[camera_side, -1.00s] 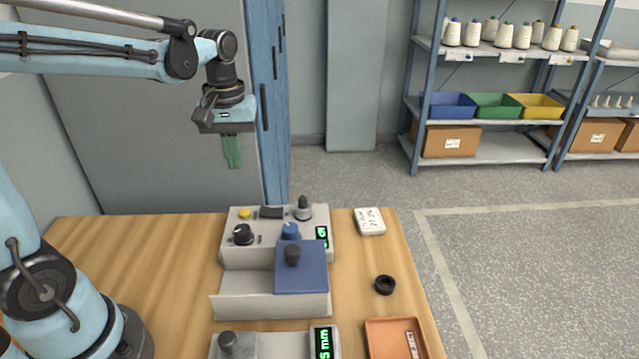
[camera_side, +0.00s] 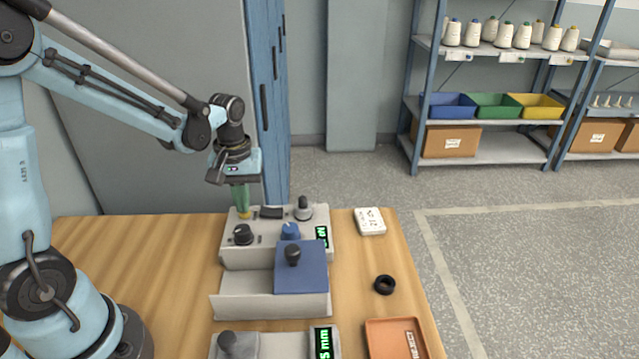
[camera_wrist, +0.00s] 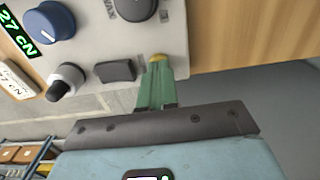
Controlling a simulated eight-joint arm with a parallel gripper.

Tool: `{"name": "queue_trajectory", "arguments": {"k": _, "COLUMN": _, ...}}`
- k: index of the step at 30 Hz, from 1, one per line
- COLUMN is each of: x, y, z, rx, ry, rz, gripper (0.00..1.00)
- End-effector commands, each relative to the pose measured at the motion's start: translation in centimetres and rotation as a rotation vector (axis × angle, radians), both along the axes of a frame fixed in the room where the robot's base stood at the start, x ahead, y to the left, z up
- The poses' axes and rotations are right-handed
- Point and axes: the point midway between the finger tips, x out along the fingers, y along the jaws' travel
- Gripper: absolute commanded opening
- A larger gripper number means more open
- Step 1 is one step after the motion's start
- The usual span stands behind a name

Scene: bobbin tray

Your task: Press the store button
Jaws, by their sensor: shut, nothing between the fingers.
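The grey control box (camera_side: 230,258) stands at the back of the wooden table. A small yellow button (camera_side: 244,216) sits at its back left corner. No readable store label shows on it. My gripper (camera_side: 242,207) is shut and empty, its green fingers pointing down with their tips at the yellow button. In the wrist view the tips of my gripper (camera_wrist: 157,68) cover most of the yellow button (camera_wrist: 158,57). Whether they touch or press it I cannot tell.
On the box are a black knob (camera_side: 243,234), a black rocker switch (camera_side: 271,212), a toggle (camera_side: 303,208) and a blue knob (camera_side: 290,231). A blue plate (camera_side: 312,275) stands in front. A black ring (camera_side: 384,285) and an orange reject tray (camera_side: 380,335) lie right.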

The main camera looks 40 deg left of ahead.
Motion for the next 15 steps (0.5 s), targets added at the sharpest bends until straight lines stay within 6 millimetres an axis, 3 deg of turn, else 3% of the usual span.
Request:
{"name": "queue_trajectory", "arguments": {"k": 8, "x": 0.0, "y": 0.0, "z": -0.1, "rx": 0.000, "ry": 0.000, "rz": 0.000, "gripper": 0.00}}
{"name": "queue_trajectory", "arguments": {"k": 15, "x": 0.0, "y": 0.0, "z": -1.8, "rx": 0.000, "ry": 0.000, "rz": 0.000, "gripper": 0.00}}
